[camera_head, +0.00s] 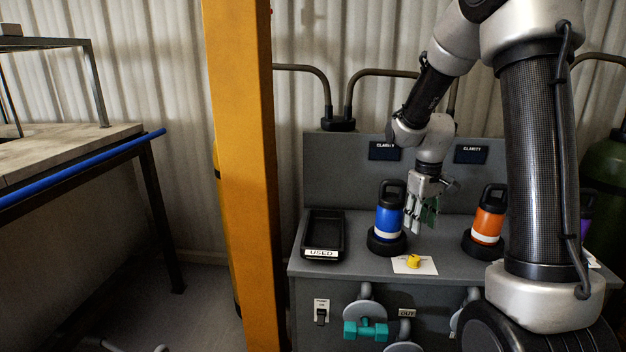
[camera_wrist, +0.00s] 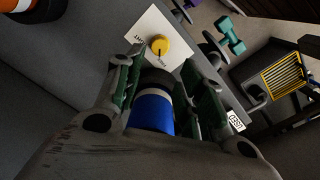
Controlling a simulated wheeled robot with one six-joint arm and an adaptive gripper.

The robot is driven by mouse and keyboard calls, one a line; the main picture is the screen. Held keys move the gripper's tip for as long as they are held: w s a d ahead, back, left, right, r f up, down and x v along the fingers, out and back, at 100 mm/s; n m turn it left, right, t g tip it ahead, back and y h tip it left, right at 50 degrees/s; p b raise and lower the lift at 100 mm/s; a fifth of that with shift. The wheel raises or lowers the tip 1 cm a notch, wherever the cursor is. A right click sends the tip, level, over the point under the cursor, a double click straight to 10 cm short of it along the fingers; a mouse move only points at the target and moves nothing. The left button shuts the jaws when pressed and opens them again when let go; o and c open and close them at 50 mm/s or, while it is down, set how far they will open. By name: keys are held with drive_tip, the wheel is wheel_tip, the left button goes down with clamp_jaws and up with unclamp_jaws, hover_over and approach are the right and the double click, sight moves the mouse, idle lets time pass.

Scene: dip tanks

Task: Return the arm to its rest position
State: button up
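My gripper (camera_head: 422,212) hangs above the grey counter, just right of the blue bottle (camera_head: 390,215) in the head view. Its fingers are apart, with green pads, and nothing is seen held. In the wrist view the blue bottle (camera_wrist: 152,112) shows between the finger lines, its upper part hidden by the gripper body. In the head view the bottle stands upright in a black ring base, clear of the fingers as far as I can tell. My arm reaches down to the counter from the upper right.
The grey counter (camera_head: 350,262) holds a black tray (camera_head: 323,235) labelled USED, a yellow knob (camera_head: 413,261) on a white card, and an orange bottle (camera_head: 487,222). A teal-handled fitting (camera_head: 365,330) is on the counter front. A yellow post (camera_head: 243,170) stands left of the counter.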

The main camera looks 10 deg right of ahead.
drive_tip(key=s+a+r+m+t, duration=0.1)
drive_tip(key=s+a+r+t, duration=0.1)
drive_tip(key=s+r, duration=0.6)
drive_tip(key=s+a+r+m+t, duration=0.1)
drive_tip(key=s+a+r+t, duration=0.1)
drive_tip(key=s+r, duration=0.6)
drive_tip(key=s, duration=0.7)
drive_tip(key=shift+s+a+r+m, duration=0.3)
drive_tip(key=shift+s+a+m, duration=0.05)
drive_tip(key=shift+m, duration=0.05)
